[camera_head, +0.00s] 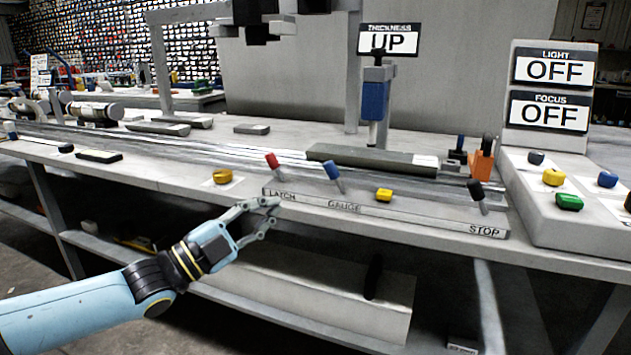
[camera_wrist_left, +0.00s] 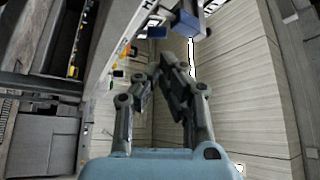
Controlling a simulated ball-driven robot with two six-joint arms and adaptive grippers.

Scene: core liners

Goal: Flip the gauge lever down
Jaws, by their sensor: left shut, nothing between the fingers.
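The gauge lever (camera_head: 332,170) has a blue knob on a thin metal stem. It stands tilted up above the GAUGE label on the front panel (camera_head: 395,213) of the bench, in the head view. My left gripper (camera_head: 274,206) is shut and empty, in front of the panel near the LATCH label. It is below and to the left of the gauge lever, apart from it. The left gripper's fingers also show in the left wrist view (camera_wrist_left: 160,70), with their tips together. Blue shapes show near the top there, but I cannot tell whether one is the lever. My right gripper is out of view.
The red latch lever (camera_head: 272,160) stands left of the gauge lever. A yellow button (camera_head: 384,195) and the black stop lever (camera_head: 476,190) are to its right. Space before the bench is open.

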